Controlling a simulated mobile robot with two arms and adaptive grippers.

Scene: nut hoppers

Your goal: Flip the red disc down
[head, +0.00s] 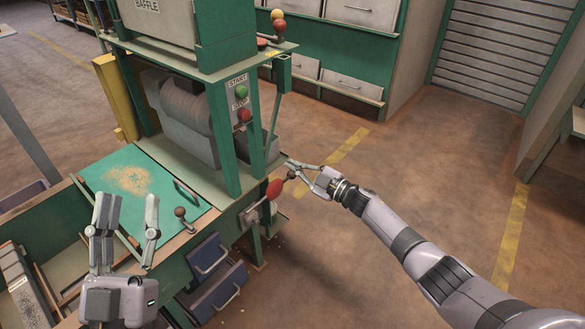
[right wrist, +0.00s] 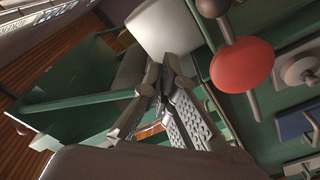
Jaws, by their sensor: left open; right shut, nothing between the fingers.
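The red disc (head: 275,188) sits on a short lever at the right side of the machine's bench, with a dark ball knob (head: 291,175) close to it. In the right wrist view the red disc (right wrist: 242,65) is large at the upper right, on a thin rod below the dark knob (right wrist: 212,6). My right gripper (head: 288,169) is shut and empty, right by the knob in the head view. In its wrist view its fingers (right wrist: 160,88) are left of the disc, apart from it. My left gripper (head: 128,205) is open and empty over the bench's front left.
A green mat (head: 125,200) with tan grains and a dark tool lies on the bench. Another ball-knob lever (head: 182,213) stands at its edge. Green and red buttons (head: 242,103) are on the machine post. Blue drawers (head: 215,265) sit below. The floor at right is clear.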

